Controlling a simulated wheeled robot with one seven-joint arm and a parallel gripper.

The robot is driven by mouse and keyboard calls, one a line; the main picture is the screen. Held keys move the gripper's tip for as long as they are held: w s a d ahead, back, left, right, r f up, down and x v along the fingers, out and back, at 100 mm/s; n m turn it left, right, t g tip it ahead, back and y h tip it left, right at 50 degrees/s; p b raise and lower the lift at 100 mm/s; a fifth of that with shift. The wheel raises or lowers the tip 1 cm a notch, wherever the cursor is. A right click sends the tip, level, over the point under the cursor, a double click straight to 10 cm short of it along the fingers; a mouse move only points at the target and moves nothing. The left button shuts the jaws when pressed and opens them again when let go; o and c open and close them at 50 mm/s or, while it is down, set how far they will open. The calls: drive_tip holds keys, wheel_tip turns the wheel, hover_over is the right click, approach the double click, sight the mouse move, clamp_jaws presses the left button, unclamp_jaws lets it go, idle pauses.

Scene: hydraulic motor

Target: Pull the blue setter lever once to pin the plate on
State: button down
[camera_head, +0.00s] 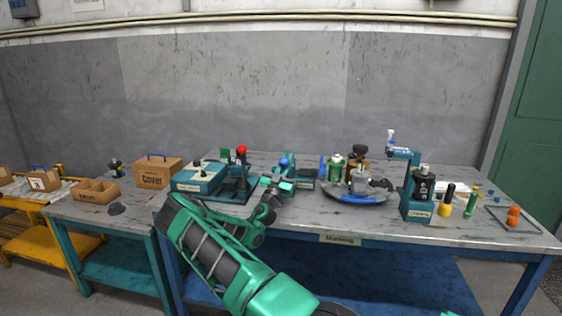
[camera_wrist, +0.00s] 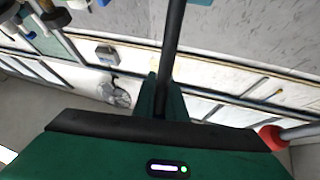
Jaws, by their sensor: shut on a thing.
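The blue setter lever shows its blue ball knob (camera_head: 284,162) on a small teal device near the front middle of the bench. My gripper (camera_head: 277,186) is at this device, just below the knob in the head view. In the wrist view my gripper (camera_wrist: 161,98) is shut on a dark rod (camera_wrist: 172,45), which runs up out of the picture between the fingers; it appears to be the lever's shaft. The knob is outside the wrist view. The plate cannot be made out clearly.
A red-knobbed lever (camera_head: 241,150) stands close left of my gripper; its red knob also shows in the wrist view (camera_wrist: 272,138). A teal box (camera_head: 197,178) sits further left. A round tray (camera_head: 352,197) with parts and a teal press (camera_head: 415,190) stand to the right.

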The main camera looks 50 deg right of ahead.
drive_tip(key=shift+w+a+r+t, duration=0.15)
drive_tip(key=shift+w+a+t, duration=0.15)
drive_tip(key=shift+w, duration=0.25)
drive_tip(key=c, duration=1.8)
unclamp_jaws()
drive_tip(key=shift+s+d, duration=0.2)
drive_tip(key=shift+s, duration=0.05)
drive_tip(key=shift+r, duration=0.4)
drive_tip(key=r, duration=0.3)
drive_tip(key=shift+w, duration=0.3)
drive_tip(key=w+a+r, duration=0.1)
drive_tip(key=a+r, duration=0.6)
drive_tip(key=a, duration=0.4)
drive_tip(key=shift+a, duration=0.35)
